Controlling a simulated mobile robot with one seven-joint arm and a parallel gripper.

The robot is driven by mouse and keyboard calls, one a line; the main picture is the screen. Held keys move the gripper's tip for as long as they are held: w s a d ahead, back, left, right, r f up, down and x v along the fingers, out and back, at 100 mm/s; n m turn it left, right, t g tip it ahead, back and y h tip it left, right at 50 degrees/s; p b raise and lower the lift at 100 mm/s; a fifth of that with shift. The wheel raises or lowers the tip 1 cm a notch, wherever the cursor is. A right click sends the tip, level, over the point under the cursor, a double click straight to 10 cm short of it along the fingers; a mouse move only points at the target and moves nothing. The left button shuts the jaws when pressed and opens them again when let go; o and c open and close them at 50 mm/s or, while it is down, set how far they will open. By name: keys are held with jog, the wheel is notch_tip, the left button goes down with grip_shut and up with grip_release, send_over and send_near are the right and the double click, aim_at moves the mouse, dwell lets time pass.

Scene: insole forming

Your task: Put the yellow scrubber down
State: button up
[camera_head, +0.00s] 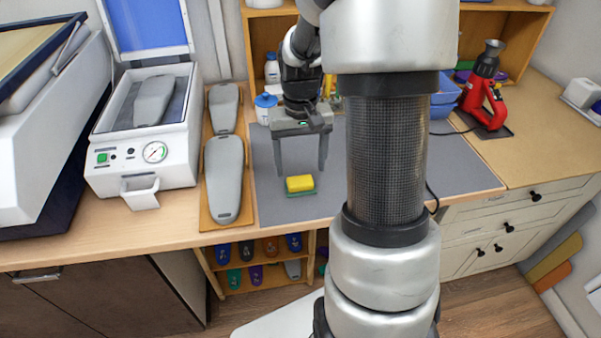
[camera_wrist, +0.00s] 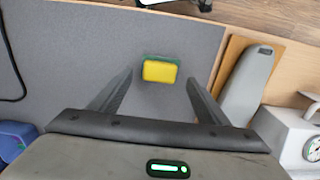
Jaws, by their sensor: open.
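The yellow scrubber (camera_head: 300,184) has a green underside and lies flat on the grey mat (camera_head: 350,190), close to the mat's front edge. It also shows in the wrist view (camera_wrist: 160,71), beyond and between my two fingers. My gripper (camera_head: 301,172) is open above the mat, with one finger to each side of the scrubber and slightly behind it. In the wrist view my gripper (camera_wrist: 158,88) holds nothing, and I see a gap between each finger and the scrubber.
A wooden board with grey insole forms (camera_head: 224,178) lies left of the mat. Further left stands a white press (camera_head: 145,130) with its blue lid raised. Bottles (camera_head: 265,108) and blue bins (camera_head: 445,98) stand behind. A red tool (camera_head: 484,100) is at the right.

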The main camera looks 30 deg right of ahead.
aim_at(300, 181)
notch_tip(300, 181, up, 7)
jog(key=shift+f, duration=0.15)
dwell(0.4)
